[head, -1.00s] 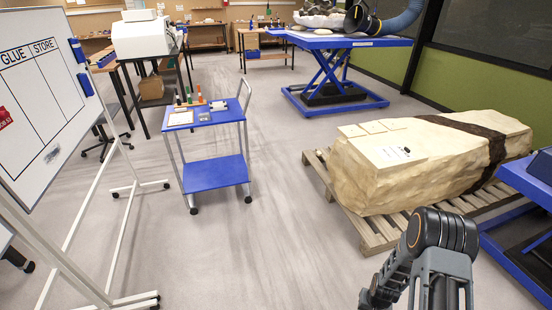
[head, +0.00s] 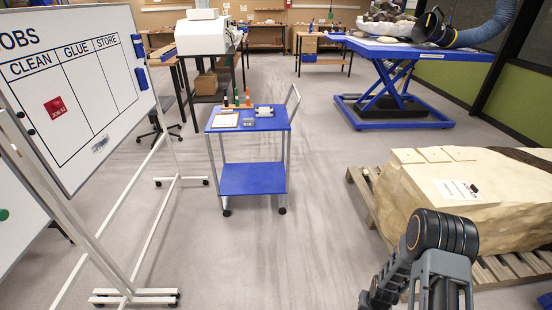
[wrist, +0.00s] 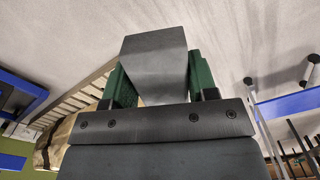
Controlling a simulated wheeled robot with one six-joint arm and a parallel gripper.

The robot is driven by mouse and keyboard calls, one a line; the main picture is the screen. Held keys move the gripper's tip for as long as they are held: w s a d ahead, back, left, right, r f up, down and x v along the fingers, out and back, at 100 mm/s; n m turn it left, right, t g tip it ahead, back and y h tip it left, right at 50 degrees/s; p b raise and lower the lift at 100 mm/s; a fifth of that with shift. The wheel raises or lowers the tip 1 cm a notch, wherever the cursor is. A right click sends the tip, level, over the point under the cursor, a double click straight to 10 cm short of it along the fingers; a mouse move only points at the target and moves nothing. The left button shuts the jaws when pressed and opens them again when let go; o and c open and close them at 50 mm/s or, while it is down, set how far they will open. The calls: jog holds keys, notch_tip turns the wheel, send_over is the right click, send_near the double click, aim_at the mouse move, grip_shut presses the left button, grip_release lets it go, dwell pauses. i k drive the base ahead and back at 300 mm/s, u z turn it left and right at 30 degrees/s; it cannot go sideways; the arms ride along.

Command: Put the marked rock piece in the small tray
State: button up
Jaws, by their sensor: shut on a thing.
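In the wrist view my gripper (wrist: 155,82) is shut on a dark grey, block-shaped piece (wrist: 154,55), held between two green finger pads. No mark shows on the faces of the piece in view, so I cannot tell from its look whether it is the marked rock piece. In the head view only my arm shows at the lower right; the fingers and the held piece are hidden. A blue trolley (head: 252,179) stands ahead, left of my arm. A small, flat greyish item (head: 249,122) lies on its top; I cannot tell whether it is the small tray.
A whiteboard on a white stand (head: 85,75) fills the left. A large pale rock block (head: 480,200) sits on a wooden pallet (head: 497,268) at right. A blue lift table (head: 415,52) stands at the back right. The floor (head: 310,200) before the trolley is clear.

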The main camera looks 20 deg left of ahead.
aim_at(264, 114)
jog(key=i, duration=1.6)
jog(key=u, duration=1.65)
jog(key=i, duration=0.8)
jog(key=z, duration=0.1)
